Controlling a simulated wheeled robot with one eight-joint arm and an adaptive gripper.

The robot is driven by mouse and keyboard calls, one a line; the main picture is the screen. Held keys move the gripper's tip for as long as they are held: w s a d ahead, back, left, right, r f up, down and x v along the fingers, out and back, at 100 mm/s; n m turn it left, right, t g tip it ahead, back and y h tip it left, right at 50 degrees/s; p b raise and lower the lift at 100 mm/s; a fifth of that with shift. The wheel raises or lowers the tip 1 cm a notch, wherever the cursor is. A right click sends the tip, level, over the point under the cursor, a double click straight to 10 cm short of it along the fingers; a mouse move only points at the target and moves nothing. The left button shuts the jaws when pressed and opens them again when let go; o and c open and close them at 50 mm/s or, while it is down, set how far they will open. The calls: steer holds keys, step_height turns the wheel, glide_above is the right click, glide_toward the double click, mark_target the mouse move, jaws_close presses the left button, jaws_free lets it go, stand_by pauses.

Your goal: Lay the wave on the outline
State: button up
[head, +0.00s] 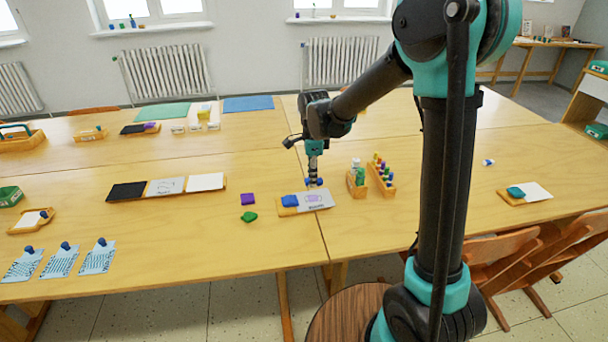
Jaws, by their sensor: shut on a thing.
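My gripper (313,179) points down over the back edge of a white card (325,203) with a purple printed outline. It is shut on a small blue piece (319,182), which shows at both sides of the fingertips and is partly hidden by them. I take this piece for the wave; its exact shape is too small to tell. Whether it touches the card or hangs just above it I cannot tell. The card lies in a shallow wooden tray (287,211) with a blue block (290,201) at its left end.
Wooden racks (388,188) with coloured bottles stand close on the right. A longer tray (166,195) is further left. The table in front of the card is clear.

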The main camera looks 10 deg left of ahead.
mark_target(312, 199)
steer(key=shift+f, duration=2.95)
steer(key=shift+f, duration=0.35)
steer(key=o, duration=0.8)
steer(key=shift+o, duration=0.4)
steer(key=shift+o, duration=0.9)
steer(key=shift+r, duration=3)
